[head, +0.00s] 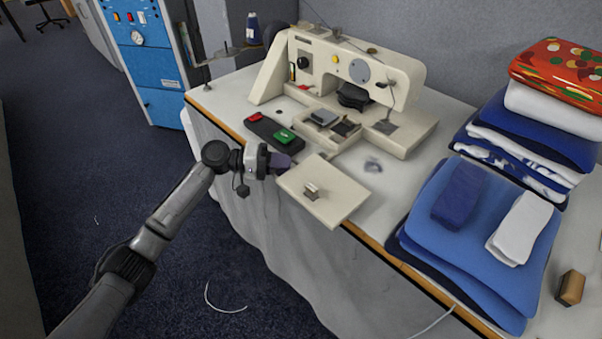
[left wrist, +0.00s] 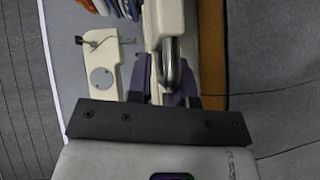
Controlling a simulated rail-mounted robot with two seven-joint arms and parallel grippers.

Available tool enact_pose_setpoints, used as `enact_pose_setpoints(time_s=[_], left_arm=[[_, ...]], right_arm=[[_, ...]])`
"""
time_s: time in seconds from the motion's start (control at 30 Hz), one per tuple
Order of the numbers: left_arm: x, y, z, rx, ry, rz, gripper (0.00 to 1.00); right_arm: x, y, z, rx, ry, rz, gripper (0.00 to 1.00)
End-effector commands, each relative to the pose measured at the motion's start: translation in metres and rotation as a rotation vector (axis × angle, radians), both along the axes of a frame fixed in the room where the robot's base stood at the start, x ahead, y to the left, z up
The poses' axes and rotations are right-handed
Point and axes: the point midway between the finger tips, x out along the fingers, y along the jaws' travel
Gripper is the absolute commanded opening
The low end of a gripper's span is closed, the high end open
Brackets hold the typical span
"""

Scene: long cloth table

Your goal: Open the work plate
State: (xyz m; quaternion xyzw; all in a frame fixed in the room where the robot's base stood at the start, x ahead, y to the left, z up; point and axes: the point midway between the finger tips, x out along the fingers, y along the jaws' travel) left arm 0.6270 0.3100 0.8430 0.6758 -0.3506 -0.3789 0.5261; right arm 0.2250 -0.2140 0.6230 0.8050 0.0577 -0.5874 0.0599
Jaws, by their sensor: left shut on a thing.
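The cream work plate (head: 340,207) juts from the front of the cream sewing machine (head: 405,75) and overhangs the table's front edge. A small metal fitting (head: 314,191) sits on its top. In the left wrist view, the fingers (left wrist: 163,84) are on either side of a narrow cream part of the work plate (left wrist: 165,25) with a shiny metal piece. The exact contact is partly hidden. My right gripper is not in view.
A dark box with red and green switches (head: 285,136) lies beside the gripper. Folded blue cloths (head: 475,245) and a taller cloth stack (head: 545,115) lie at right. A wooden block (head: 570,287) is at far right. Open floor lies before the table.

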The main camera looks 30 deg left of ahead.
Motion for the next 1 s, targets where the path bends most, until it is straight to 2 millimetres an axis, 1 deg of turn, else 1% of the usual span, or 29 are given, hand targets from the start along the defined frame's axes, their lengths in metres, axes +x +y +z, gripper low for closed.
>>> enact_pose_setpoints(time_s=[0.03, 0.27, 0.3, 0.43, 1.0], left_arm=[[-0.0009, 0.0013, -0.0131, 0.016, 0.015, 0.002, 0.0], [-0.0008, 0.0004, -0.0128, 0.015, 0.016, 0.001, 0.0], [-0.0008, 0.0003, -0.0126, 0.015, 0.016, 0.001, 0.24], [-0.0009, 0.0, -0.0115, 0.014, 0.015, 0.001, 0.36], [-0.0005, 0.0004, -0.0053, 0.007, 0.008, 0.001, 0.36]], right_arm=[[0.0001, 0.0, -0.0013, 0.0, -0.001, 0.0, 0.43], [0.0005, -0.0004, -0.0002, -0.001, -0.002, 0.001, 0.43], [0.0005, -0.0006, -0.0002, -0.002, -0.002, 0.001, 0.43], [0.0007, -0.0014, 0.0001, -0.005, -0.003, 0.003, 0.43], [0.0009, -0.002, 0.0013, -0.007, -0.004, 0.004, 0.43]])
